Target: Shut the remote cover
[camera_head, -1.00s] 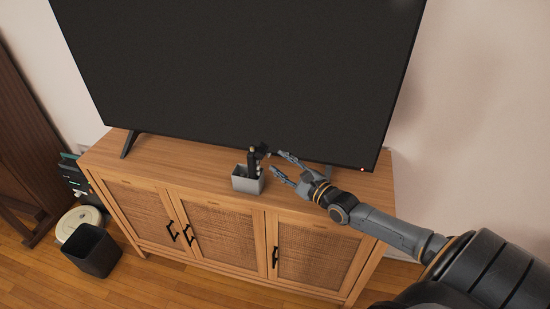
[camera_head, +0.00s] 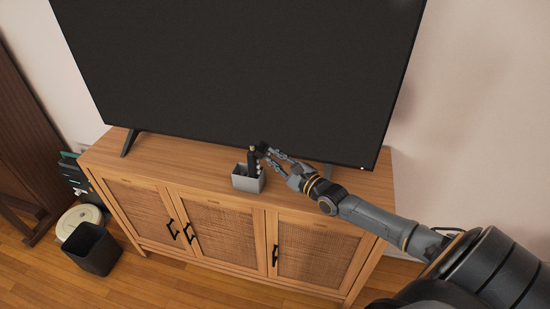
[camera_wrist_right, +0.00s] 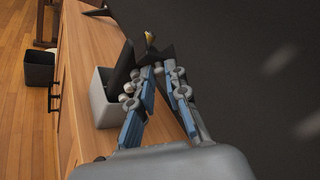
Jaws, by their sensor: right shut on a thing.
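A black remote (camera_head: 252,161) stands upright in a small grey holder (camera_head: 247,184) on the wooden cabinet. Its small black cover (camera_head: 263,147) sticks out to the right near its top, standing open. My right gripper (camera_head: 270,154) has its fingertips shut on the cover, coming from the right. In the right wrist view, the fingers (camera_wrist_right: 159,70) converge on the dark cover (camera_wrist_right: 152,52), with the remote (camera_wrist_right: 122,68) leaning in the holder (camera_wrist_right: 102,106) just left of them. The fingers partly hide the remote and cover. My left gripper is not in view.
A large television (camera_head: 240,70) stands close behind the holder; its right foot (camera_head: 327,170) is behind my right gripper. The cabinet top (camera_head: 180,163) is clear left of the holder. A black bin (camera_head: 92,250) stands on the floor at left.

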